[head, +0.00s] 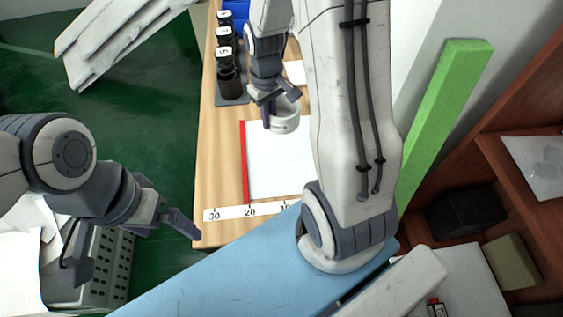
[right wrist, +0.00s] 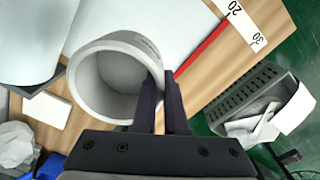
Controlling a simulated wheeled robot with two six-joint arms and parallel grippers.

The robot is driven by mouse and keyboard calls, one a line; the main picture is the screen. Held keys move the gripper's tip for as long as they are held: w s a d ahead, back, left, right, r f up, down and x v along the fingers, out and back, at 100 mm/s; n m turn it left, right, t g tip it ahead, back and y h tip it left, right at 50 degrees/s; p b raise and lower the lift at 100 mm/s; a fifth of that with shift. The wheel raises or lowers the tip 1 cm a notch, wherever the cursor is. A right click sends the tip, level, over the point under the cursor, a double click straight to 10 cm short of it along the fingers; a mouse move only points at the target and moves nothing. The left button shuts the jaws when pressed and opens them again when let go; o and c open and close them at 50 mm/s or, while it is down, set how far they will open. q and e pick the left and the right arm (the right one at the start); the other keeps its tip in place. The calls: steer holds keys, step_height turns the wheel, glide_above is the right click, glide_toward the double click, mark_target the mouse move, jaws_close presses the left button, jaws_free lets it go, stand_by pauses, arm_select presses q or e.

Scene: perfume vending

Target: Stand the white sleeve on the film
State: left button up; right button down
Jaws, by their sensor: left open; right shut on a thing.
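The white sleeve (head: 286,120) is a short, hollow ring. My right gripper (head: 268,112) is shut on its wall, above the far part of the white film sheet (head: 280,165) with a red strip along its left edge. In the right wrist view, the sleeve (right wrist: 92,88) shows its open end, with the fingers (right wrist: 160,95) on one side of its wall. The film (right wrist: 185,25) lies behind it. Whether the sleeve touches the film is unclear. My left gripper (head: 135,245) is open and empty, left of the table.
A white ruler strip (head: 232,212) lies along the film's near edge. Black numbered holders (head: 226,62) stand in a row at the far left of the wooden table (head: 215,150). A grey crate (head: 115,270) stands by the table's left side. A green bar (head: 445,110) rises at the right.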

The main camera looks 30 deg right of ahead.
step_height(320, 180, down, 5)
steer(key=shift+f+b, duration=0.15)
steer(key=shift+b, duration=0.8)
step_height(320, 180, down, 10)
steer(key=shift+r+b, duration=0.25)
steer(key=shift+b, duration=0.2)
arm_select(q)
step_height(320, 180, down, 4)
steer(key=shift+f, duration=0.25)
arm_select(e)
steer(key=shift+f, duration=0.2)
steer(key=c, duration=1)
jaws_free()
arm_select(q)
steer(key=shift+f, duration=0.1)
arm_select(e)
steer(key=shift+r, duration=0.1)
